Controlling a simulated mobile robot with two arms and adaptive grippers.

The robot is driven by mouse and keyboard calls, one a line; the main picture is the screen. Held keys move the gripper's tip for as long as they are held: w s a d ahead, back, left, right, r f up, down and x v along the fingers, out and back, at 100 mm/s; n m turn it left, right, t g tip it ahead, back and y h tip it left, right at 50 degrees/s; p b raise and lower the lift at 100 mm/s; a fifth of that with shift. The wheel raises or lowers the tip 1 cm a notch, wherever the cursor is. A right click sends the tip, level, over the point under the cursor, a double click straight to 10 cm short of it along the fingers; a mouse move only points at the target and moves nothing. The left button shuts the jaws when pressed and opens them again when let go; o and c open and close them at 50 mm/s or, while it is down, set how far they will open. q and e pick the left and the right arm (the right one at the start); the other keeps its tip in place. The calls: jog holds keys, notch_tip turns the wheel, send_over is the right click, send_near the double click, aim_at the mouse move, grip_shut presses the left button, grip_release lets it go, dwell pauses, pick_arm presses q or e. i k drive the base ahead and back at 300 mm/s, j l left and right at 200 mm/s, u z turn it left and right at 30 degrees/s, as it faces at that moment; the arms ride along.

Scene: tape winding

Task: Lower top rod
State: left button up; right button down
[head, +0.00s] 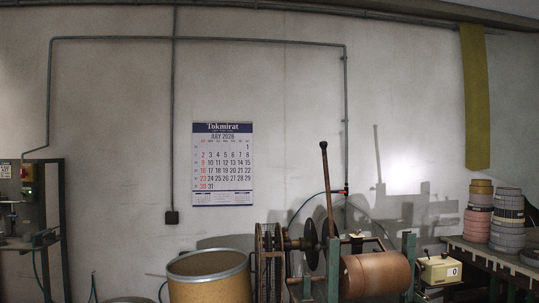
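A winding machine (335,285) with a green frame stands at the lower middle right. A brown rod (328,190) with a dark knob at its top rises from it, nearly upright and leaning slightly left. I cannot tell whether this is the top rod. A brown roll or drum (376,275) lies sideways in the machine between green posts. A dark disc (311,245) and a wheel stand left of the rod. The machine's lower part is cut off by the picture's bottom edge. Neither of my grippers shows.
A tan barrel (209,275) stands left of the machine. A cream box (439,270) with a counter sits to its right. Stacks of tape rolls (508,220) stand on a bench at the far right. Another machine (36,215) is at the far left. A calendar (223,163) hangs behind.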

aim_at(323, 145)
jog(key=i+l+u, duration=0.1)
jog(key=i+u, duration=0.25)
jog(key=i, duration=0.25)
jog(key=i+l+u, duration=0.2)
jog(key=i+u, duration=0.15)
jog(key=i, duration=0.2)
